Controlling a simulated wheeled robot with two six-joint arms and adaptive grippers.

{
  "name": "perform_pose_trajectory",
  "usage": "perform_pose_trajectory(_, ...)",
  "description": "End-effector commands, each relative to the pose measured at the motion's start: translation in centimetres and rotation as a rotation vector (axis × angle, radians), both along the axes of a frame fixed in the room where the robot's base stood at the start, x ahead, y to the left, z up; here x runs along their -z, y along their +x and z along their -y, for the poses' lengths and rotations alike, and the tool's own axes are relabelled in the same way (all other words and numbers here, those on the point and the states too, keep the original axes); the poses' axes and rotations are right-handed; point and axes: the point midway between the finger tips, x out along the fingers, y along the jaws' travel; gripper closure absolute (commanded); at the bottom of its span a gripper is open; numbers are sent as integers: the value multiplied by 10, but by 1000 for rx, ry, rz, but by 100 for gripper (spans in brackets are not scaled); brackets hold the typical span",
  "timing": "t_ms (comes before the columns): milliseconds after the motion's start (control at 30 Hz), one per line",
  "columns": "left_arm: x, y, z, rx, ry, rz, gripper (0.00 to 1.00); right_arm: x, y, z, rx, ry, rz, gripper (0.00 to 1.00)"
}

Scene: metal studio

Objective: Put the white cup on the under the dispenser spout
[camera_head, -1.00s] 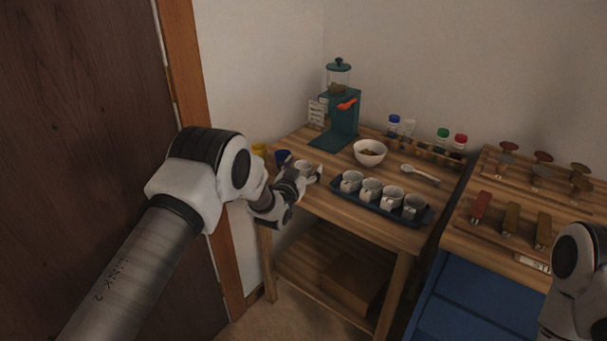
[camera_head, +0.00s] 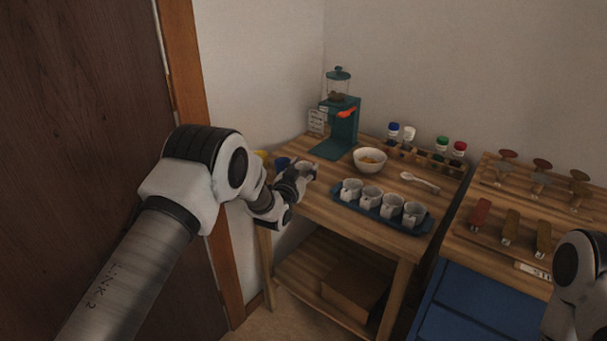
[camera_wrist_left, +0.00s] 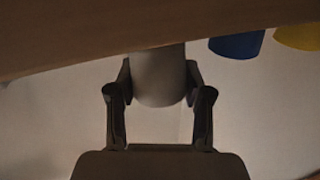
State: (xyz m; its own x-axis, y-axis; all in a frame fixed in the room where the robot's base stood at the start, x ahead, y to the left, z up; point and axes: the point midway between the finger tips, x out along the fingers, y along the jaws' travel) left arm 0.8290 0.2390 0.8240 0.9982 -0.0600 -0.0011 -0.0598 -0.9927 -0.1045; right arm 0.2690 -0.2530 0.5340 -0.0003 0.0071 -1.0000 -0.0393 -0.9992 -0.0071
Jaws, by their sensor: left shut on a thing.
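The white cup (camera_wrist_left: 158,78) is between the two fingers of my left gripper in the left wrist view. My left gripper (camera_head: 302,174) is shut on this cup at the left side of the wooden table in the head view, where the cup (camera_head: 306,168) is partly hidden by the fingers. The green dispenser (camera_head: 340,118) stands at the back of the table, with an orange-red spout (camera_head: 347,113) and a flat green base (camera_head: 328,150). The gripper and cup are in front of the base, apart from it. My right gripper is out of view.
A blue cup (camera_head: 282,163) and a yellow cup (camera_head: 261,156) stand left of my gripper. A blue tray (camera_head: 422,228) with several white cups lies to the right. A white bowl (camera_head: 369,160), spoon (camera_head: 420,182) and rack of capped jars (camera_head: 428,158) are behind it.

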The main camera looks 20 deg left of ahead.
Motion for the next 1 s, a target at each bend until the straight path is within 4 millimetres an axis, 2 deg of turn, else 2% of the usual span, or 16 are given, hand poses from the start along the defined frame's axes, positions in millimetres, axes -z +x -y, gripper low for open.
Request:
perform_pose_trajectory(67, -14, 0, 0, 0, 0, 3, 72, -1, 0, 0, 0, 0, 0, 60)
perform_pose_trajectory(167, -15, -17, 6, 2, 0, -3, 72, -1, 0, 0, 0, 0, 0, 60)
perform_pose_trajectory(367, -20, -67, 20, 3, 1, -2, 72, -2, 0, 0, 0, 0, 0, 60)
perform_pose_trajectory(500, -24, -109, 32, 3, 3, -3, 72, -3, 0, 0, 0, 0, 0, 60)
perform_pose_trajectory(600, -26, -132, 38, 2, 2, -2, 72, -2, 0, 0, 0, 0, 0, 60)
perform_pose_trajectory(733, -28, -150, 43, 1, 1, -1, 72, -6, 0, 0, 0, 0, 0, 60)
perform_pose_trajectory(867, -21, -163, 46, 3, 0, -7, 72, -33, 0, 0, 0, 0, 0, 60)
perform_pose_trajectory(1000, -4, -186, 48, -1, 1, -9, 72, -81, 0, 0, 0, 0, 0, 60)
